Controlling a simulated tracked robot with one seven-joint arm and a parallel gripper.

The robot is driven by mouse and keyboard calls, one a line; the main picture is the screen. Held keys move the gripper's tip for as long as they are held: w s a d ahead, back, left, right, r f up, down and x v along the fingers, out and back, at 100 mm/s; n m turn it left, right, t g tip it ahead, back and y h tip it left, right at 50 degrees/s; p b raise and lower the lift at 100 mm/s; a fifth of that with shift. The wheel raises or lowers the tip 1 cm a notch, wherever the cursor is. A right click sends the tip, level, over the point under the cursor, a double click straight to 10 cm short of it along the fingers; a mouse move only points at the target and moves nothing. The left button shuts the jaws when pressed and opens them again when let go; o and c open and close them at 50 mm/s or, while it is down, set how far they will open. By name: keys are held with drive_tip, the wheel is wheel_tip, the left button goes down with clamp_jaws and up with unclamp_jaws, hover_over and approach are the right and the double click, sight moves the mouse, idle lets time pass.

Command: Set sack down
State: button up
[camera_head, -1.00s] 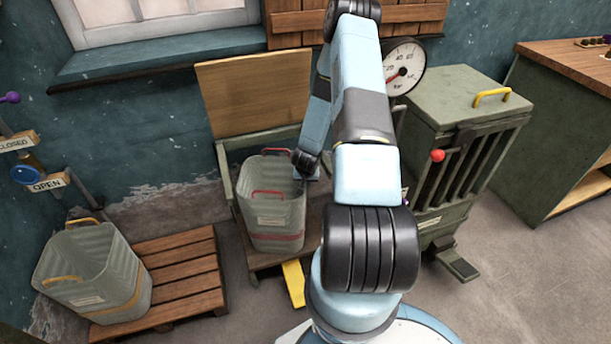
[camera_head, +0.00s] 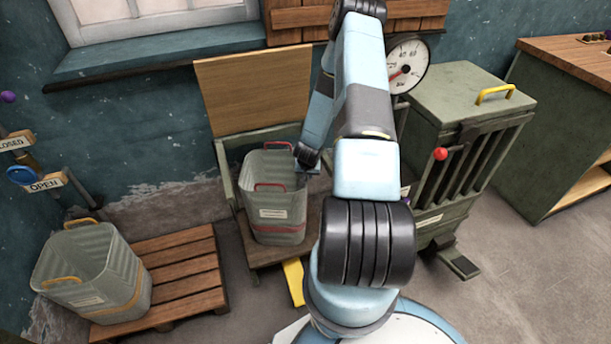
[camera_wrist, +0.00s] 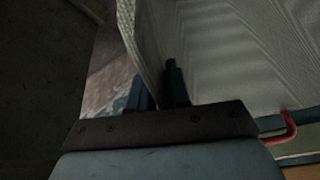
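The sack (camera_head: 276,222), a grey ribbed container with red handles, a red band and a pale label, is upright over the wooden platform (camera_head: 258,254) in the head view. Whether its bottom touches the platform cannot be told. My gripper (camera_head: 305,162) is at its right rim. In the wrist view my gripper (camera_wrist: 158,90) has one finger on each side of the sack's thin wall (camera_wrist: 144,50), close to it, and appears shut on it. The sack's ribbed inside (camera_wrist: 230,60) fills the right of that view. My arm hides the area to the right of the platform.
A similar sack with yellow handles (camera_head: 96,262) stands on a slatted pallet (camera_head: 180,270) at left; the pallet's right part is bare. An upright wooden board (camera_head: 252,95) stands behind the platform. A green cabinet (camera_head: 445,105) and dial (camera_head: 407,64) stand at right.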

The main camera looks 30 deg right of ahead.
drive_tip(key=o, duration=0.3)
drive_tip(key=shift+r, duration=0.15)
drive_tip(key=v, duration=1.1)
drive_tip(key=shift+s+r, duration=0.1)
drive_tip(key=shift+r, duration=0.2)
drive_tip(key=a+r+n+y, duration=0.1)
drive_tip(key=a+r, duration=0.3)
drive_tip(key=r, duration=0.6)
drive_tip(key=a+r+n+t, duration=0.15)
drive_tip(key=a+r, duration=0.25)
drive_tip(key=r, duration=0.6)
drive_tip(key=a+r+n+y, duration=0.15)
drive_tip(key=a+r, duration=0.25)
drive_tip(key=r, duration=0.6)
drive_tip(key=s+a+r+n, duration=0.1)
drive_tip(key=s+a+r, duration=0.2)
drive_tip(key=s+r, duration=0.35)
drive_tip(key=s+a+r+n, duration=0.1)
drive_tip(key=s+a+r, duration=0.35)
drive_tip(key=r, duration=0.25)
drive_tip(key=shift+n, duration=0.5)
drive_tip(key=shift+s+a+r, duration=0.25)
drive_tip(key=shift+s+r, duration=0.85)
drive_tip(key=shift+s, duration=1.5)
drive_tip(key=shift+s+a+r, duration=0.25)
drive_tip(key=shift+s+r, duration=0.85)
drive_tip(key=shift+s, duration=1.5)
drive_tip(key=shift+s+a+r, duration=0.2)
drive_tip(key=shift+s+r, duration=0.95)
drive_tip(key=shift+s, duration=1.5)
